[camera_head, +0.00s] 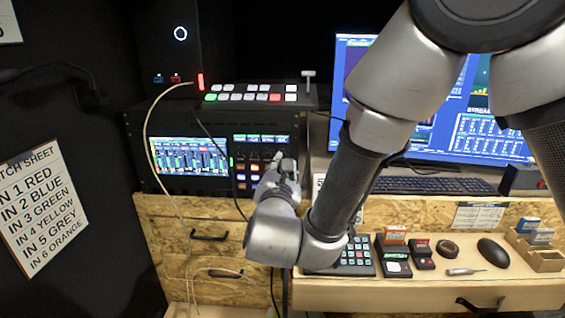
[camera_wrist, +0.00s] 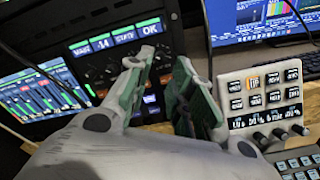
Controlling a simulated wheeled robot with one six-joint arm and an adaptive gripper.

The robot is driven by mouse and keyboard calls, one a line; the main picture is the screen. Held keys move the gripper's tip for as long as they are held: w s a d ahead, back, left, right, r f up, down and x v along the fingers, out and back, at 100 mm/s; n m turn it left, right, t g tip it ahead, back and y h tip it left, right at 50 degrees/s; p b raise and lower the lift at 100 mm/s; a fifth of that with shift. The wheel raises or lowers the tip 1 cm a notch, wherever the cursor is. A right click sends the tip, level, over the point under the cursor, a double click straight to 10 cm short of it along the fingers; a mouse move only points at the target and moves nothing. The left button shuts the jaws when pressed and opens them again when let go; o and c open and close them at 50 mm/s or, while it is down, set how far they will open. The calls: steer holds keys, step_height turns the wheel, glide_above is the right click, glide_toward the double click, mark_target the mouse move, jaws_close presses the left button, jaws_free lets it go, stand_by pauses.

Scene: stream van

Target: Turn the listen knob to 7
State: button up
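The dark rack panel (camera_wrist: 110,62) shows in the wrist view with small lit displays along its top and dark knobs (camera_wrist: 97,76) below them. My gripper (camera_wrist: 165,58) is in front of this panel, its two green-padded fingers apart with a dark gap between them. I see nothing held in it. In the head view my gripper (camera_head: 287,168) is at the right side of the same rack, partly hidden by my wrist. A pale box (camera_wrist: 262,92) with buttons and several black knobs (camera_wrist: 262,138) is right of the fingers. I cannot tell which knob is the listen knob.
A screen with level meters (camera_head: 188,156) is left of the knobs. A switcher (camera_head: 255,95) with lit buttons sits on the rack. Cables (camera_head: 150,130) hang in front. A keyboard (camera_head: 440,185), a mouse (camera_head: 493,252) and a keypad (camera_head: 352,262) lie to the right.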

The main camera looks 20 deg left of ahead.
steer(key=v, duration=0.7)
steer(key=n, duration=1)
glide_toward(284, 157)
steer(key=x, duration=0.8)
steer(key=shift+r, duration=0.1)
jaws_close()
